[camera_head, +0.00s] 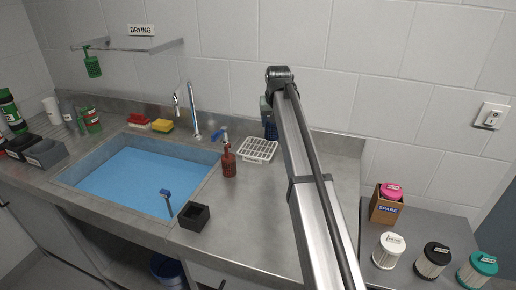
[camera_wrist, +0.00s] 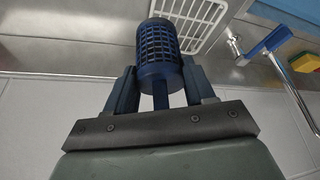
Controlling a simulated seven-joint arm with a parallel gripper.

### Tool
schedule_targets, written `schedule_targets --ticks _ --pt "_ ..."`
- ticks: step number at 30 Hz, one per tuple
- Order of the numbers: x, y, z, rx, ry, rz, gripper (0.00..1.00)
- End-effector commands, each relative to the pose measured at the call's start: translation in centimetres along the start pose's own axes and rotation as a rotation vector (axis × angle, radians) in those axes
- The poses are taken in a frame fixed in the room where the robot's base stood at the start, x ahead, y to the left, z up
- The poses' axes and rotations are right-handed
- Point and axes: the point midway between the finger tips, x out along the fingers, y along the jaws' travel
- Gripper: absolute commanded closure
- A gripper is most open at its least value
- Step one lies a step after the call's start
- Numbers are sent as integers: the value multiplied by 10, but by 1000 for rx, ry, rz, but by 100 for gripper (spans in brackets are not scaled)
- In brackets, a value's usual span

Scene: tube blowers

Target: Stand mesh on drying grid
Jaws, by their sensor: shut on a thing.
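My gripper (camera_wrist: 160,80) is shut on a blue mesh cylinder (camera_wrist: 158,45), held between its two fingers in the wrist view. In the head view the blue mesh (camera_head: 271,131) is partly hidden by my arm, at the back of the counter. The white drying grid (camera_head: 258,149) lies on the counter right of the sink, just left of the mesh. In the wrist view the grid (camera_wrist: 207,15) shows behind the mesh's upper end. I cannot tell whether the mesh touches the counter or grid.
A black open box (camera_head: 194,217) sits at the counter's front. A tap (camera_head: 194,115) rises behind the sink. The counter's front middle is clear.

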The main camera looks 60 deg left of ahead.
Motion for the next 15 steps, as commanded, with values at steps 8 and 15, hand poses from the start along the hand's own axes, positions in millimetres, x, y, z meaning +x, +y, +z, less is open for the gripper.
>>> schedule_targets --ticks 8,15 --pt "12 -41 -67 -243 10 -107 80" --pt "14 -44 -69 -332 17 -148 80"
